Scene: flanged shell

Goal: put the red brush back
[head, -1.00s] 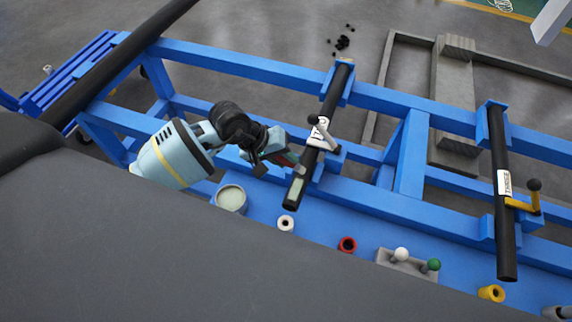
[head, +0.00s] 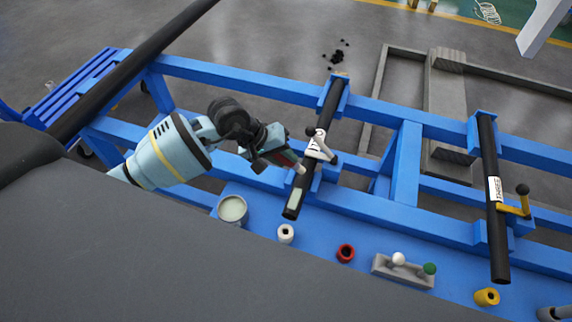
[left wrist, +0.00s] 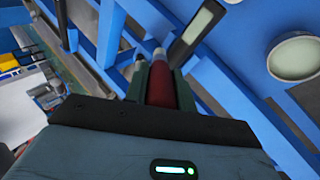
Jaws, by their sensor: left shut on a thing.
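My left gripper (head: 289,158) is shut on the red brush, held in the air in front of the near black tube. Only a little of the red brush (head: 290,161) shows in the head view, with a pale tip beyond the fingers. In the left wrist view the brush's red handle (left wrist: 161,84) lies between the two dark green fingers, its light tip pointing away. A red round cup (head: 345,253) with a dark opening stands on the blue shelf, to the right of and below the gripper in the picture. My right gripper is not in view.
The blue shelf (head: 315,237) also bears a white cup (head: 285,233), a yellow cup (head: 487,297), a pale-filled round tub (head: 232,210) and a grey block (head: 389,270) with white and green knobs. Black tubes (head: 304,190) with handles cross the blue frame close to my gripper.

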